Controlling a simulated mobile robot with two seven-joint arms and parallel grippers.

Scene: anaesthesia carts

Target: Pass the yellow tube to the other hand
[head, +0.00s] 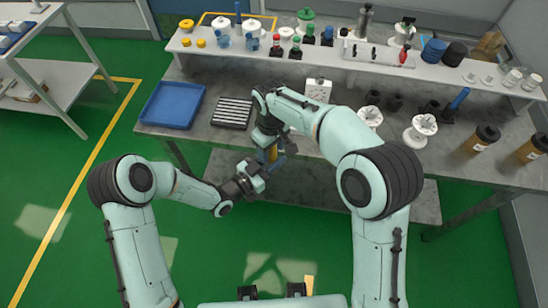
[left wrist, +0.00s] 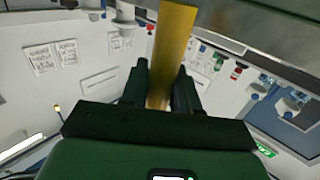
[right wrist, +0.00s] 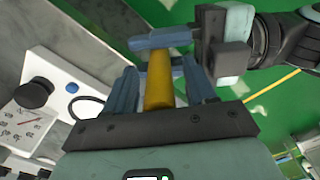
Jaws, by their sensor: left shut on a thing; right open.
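The yellow tube (head: 271,154) is upright between my two grippers, in front of the workbench edge. My left gripper (head: 268,166) is shut on its lower part; in the left wrist view the tube (left wrist: 172,50) rises from between the dark fingers (left wrist: 160,90). My right gripper (head: 270,143) comes from above, open. In the right wrist view the tube (right wrist: 158,80) lies between its blue-grey fingers (right wrist: 162,88), with a gap at each side. A blue finger of my left gripper (right wrist: 160,38) crosses the tube's far end. The tube's upper end is partly hidden in the head view.
The workbench (head: 190,75) holds a blue tray (head: 170,105), a ribbed dark rack (head: 231,112) and a white device (head: 318,89). White spools (head: 420,130) and dark cylinders stand at right. A raised shelf (head: 330,58) carries several small parts. Green floor is clear before the bench.

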